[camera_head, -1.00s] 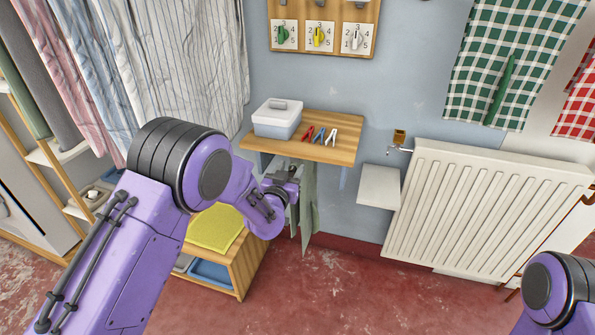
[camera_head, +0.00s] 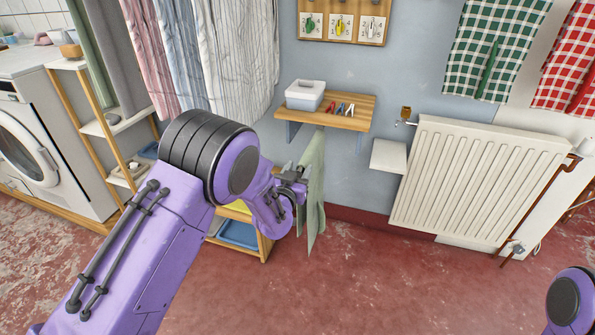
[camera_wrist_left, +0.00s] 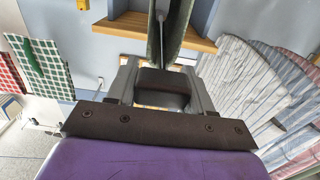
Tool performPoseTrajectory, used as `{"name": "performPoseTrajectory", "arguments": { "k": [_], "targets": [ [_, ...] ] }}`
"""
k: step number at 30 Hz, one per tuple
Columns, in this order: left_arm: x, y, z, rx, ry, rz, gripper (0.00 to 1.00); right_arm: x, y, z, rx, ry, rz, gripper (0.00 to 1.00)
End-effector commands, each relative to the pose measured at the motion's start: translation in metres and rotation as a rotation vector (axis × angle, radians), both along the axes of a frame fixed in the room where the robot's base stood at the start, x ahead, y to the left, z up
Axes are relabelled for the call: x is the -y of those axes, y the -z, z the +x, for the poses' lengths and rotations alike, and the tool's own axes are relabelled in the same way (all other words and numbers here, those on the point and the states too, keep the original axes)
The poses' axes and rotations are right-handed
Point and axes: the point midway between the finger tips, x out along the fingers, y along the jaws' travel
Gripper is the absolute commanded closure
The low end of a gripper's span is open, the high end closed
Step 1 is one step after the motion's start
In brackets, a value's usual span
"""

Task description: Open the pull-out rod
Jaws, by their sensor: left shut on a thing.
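A grey-green cloth (camera_head: 315,188) hangs below the front of the small wooden shelf (camera_head: 348,119) on the wall. The pull-out rod is mostly hidden by the cloth in the head view. In the left wrist view a pale thin rod (camera_wrist_left: 161,18) shows between the folds of the cloth (camera_wrist_left: 177,28). My left gripper (camera_head: 297,180) is at the near end of the cloth, out in front of the shelf and lower in the picture. It is shut on the rod's end, though the contact itself is hard to see. My right gripper is out of view.
A white box (camera_head: 304,96) and several coloured clips (camera_head: 340,108) sit on the shelf. A white radiator (camera_head: 470,180) and a small white ledge (camera_head: 389,156) are to the right. A low wooden unit (camera_head: 265,245) stands behind my left arm. The red floor in front is clear.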

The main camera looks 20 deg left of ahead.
Motion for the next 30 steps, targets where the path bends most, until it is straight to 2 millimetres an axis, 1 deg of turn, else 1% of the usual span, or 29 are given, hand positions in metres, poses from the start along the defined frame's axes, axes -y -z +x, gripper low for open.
{"name": "performPoseTrajectory", "arguments": {
  "k": [8,9,11,19,22,23,26,30],
  "targets": [
    [0.001,-0.002,0.001,0.005,-0.001,0.001,1.00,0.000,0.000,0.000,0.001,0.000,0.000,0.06],
    [0.001,-0.002,0.002,0.005,-0.001,0.001,0.46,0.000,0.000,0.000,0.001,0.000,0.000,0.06],
    [0.001,-0.002,0.002,0.005,-0.001,0.001,0.28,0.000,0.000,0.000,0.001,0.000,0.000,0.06],
    [0.001,-0.001,0.001,0.003,0.000,0.001,0.28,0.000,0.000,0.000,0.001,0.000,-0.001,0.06],
    [0.002,-0.001,-0.006,0.002,0.001,0.002,0.28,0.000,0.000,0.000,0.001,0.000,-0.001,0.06],
    [0.003,-0.001,-0.011,0.001,0.002,0.002,0.28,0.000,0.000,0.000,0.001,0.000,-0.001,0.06],
    [0.004,-0.001,-0.033,0.000,0.002,0.003,0.28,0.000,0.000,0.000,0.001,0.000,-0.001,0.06],
    [0.006,-0.001,-0.068,0.002,0.001,0.003,0.28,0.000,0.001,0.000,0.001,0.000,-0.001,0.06]
  ]
}}
